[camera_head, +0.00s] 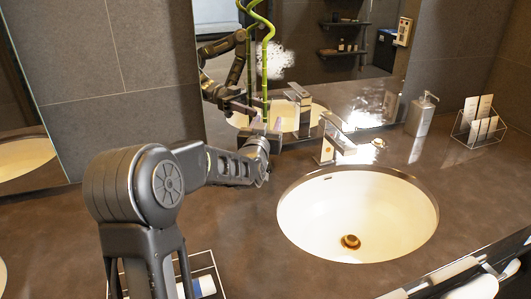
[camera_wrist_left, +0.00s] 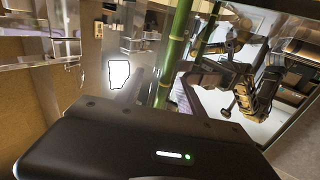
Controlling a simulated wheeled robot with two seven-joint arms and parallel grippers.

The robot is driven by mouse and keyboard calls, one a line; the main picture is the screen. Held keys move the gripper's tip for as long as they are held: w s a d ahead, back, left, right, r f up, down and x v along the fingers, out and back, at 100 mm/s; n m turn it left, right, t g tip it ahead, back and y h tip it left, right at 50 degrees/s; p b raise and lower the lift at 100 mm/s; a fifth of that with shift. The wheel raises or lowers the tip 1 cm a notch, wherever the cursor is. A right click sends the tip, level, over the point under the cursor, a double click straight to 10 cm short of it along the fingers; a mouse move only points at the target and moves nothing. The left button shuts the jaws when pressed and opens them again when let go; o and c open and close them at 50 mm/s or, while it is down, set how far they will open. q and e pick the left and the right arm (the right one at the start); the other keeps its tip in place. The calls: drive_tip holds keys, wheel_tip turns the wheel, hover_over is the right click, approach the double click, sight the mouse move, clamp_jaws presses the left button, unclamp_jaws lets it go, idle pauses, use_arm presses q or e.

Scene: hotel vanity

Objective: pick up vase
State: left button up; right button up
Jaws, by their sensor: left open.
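The vase itself is hard to make out at the back of the counter by the mirror, largely hidden by my arm. Its green bamboo stalk (camera_head: 265,65) rises tall with a curled top in the head view. My left gripper (camera_head: 259,118) reaches to the stalk's lower part. In the left wrist view, the green stalk (camera_wrist_left: 174,48) stands ahead of my open left gripper (camera_wrist_left: 166,88), roughly in line with the gap between its fingers. I cannot tell whether the fingers touch anything. My right gripper is not in view.
A chrome faucet (camera_head: 332,140) and white sink (camera_head: 357,240) are right of the gripper. A soap dispenser (camera_head: 420,114) and card rack (camera_head: 479,125) stand farther right. A wire tray (camera_head: 207,268) lies in front. The mirror (camera_head: 340,60) is close behind and reflects my arm.

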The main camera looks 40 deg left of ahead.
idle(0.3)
use_arm(q)
clamp_jaws()
idle(0.4)
drive_tip(key=shift+r, duration=0.1)
idle(0.8)
